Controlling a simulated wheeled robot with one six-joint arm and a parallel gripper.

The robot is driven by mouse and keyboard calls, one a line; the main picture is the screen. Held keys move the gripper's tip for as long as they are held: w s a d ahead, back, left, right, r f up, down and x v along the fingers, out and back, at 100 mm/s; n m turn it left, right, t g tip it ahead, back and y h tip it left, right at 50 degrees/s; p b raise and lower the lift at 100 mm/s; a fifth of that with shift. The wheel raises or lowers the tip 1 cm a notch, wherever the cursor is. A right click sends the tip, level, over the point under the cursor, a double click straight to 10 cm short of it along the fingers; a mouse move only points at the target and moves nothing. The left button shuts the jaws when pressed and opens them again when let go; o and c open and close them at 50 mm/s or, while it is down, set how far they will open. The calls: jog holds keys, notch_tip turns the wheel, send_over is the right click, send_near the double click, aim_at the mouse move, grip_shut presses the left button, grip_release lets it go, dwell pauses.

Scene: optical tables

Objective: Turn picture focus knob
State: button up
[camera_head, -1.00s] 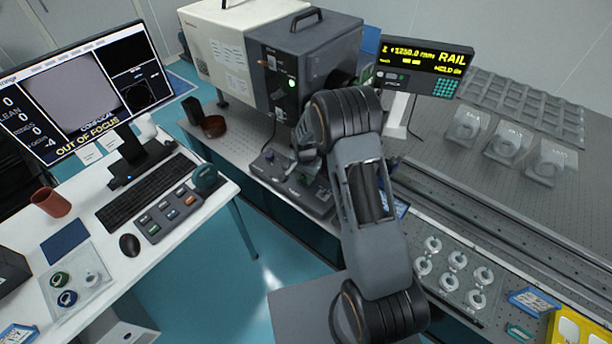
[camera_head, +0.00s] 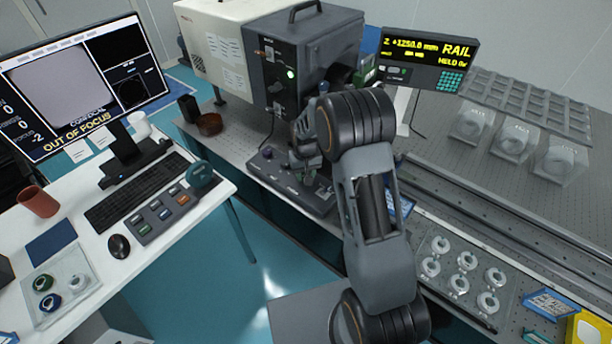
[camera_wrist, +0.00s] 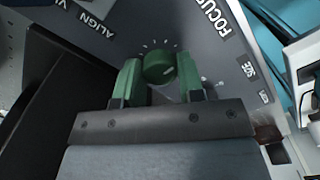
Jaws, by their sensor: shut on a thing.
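The focus knob (camera_wrist: 158,68) is a round green knob with a pale pointer mark, on a grey panel with tick marks around it and the printed word FOCUS nearby. My gripper (camera_wrist: 160,78) has its two green fingers on either side of the knob and is shut on it. In the head view, the control panel (camera_head: 268,172) sits on the optical table, and my arm hides the gripper and the knob. The monitor (camera_head: 80,85) at the left reads "OUT OF FOCUS" in yellow, with a focus value of -2.
A dark grey instrument box (camera_head: 305,55) stands behind the panel. A rail display (camera_head: 428,60) is to its right. A white desk (camera_head: 150,262) with a keyboard (camera_head: 135,190) and a mouse (camera_head: 119,246) is at the left. Blue floor lies between desk and table.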

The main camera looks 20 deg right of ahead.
aim_at(305, 174)
jog(key=n+b, duration=0.2)
jog(key=n, duration=0.5)
jog(key=shift+d, duration=0.1)
jog(key=n+b, duration=0.1)
jog(key=n, duration=0.5)
jog(key=shift+w+r+n+b, duration=0.1)
jog(key=shift+w+n+b, duration=0.05)
jog(key=shift+n+b, duration=0.25)
jog(key=o, duration=0.8)
jog(key=shift+d, duration=0.15)
jog(key=shift+o, duration=0.6)
notch_tip(305, 174, up, 14)
